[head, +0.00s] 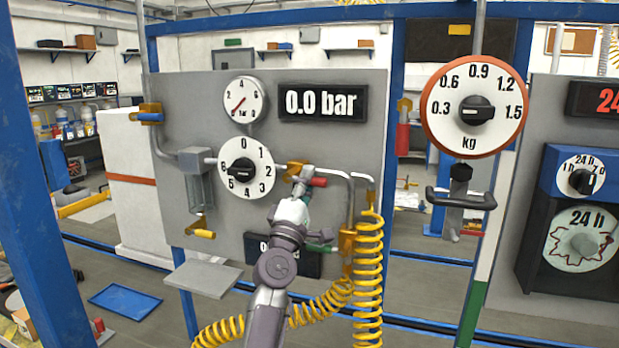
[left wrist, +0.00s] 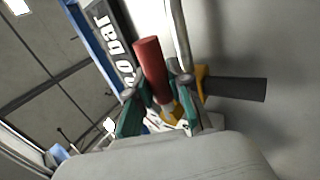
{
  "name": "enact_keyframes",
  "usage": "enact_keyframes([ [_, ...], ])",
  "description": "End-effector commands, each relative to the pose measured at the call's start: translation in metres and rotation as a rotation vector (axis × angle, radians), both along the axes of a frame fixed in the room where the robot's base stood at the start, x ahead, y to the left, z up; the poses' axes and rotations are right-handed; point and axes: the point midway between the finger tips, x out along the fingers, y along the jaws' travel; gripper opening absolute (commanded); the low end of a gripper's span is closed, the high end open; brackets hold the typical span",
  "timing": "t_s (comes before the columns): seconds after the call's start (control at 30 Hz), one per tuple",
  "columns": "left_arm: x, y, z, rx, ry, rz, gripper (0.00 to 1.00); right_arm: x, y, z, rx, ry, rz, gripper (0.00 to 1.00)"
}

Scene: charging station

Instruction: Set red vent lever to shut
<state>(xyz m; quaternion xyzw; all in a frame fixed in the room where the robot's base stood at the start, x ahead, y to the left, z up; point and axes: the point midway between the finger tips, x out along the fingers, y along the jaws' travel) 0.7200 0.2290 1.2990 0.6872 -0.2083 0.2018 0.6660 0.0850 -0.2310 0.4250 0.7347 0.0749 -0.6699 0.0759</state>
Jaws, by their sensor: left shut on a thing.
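The red vent lever (head: 319,182) is on the pipework of the grey panel, beside a brass valve body (head: 294,168). In the head view it points right, roughly level. My left gripper (head: 301,189) reaches up to it from below and covers part of the valve. In the left wrist view the red lever (left wrist: 150,60) stands out between the two fingers of my left gripper (left wrist: 158,88), which is shut on it. The lever's base is partly hidden by the fingers. My right gripper is not in view.
The panel carries a pressure gauge (head: 243,100), a numbered dial (head: 246,168) and a display (head: 322,103) reading 0.0 bar. Coiled yellow hose (head: 368,270) hangs close to my arm. A grey shelf (head: 203,278) juts out lower left. A kg dial (head: 475,107) stands right.

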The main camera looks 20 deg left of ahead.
Motion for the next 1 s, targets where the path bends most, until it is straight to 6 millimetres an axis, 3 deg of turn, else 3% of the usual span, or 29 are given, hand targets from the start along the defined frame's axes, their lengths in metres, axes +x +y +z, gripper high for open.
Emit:
enact_keyframes([
  [0.63,0.0001,0.0005,0.0017,-0.050,0.000,-0.001,0.00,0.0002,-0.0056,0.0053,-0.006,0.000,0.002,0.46],
  [0.67,0.0001,0.0005,0.0017,-0.050,0.000,-0.001,0.25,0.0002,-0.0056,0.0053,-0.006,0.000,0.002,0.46],
  [0.8,0.0000,0.0005,0.0020,-0.049,-0.001,0.000,0.46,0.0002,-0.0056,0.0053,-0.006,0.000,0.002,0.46],
  [1.0,0.0000,0.0005,0.0020,-0.047,-0.001,0.000,0.46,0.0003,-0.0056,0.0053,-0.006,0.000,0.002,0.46],
])
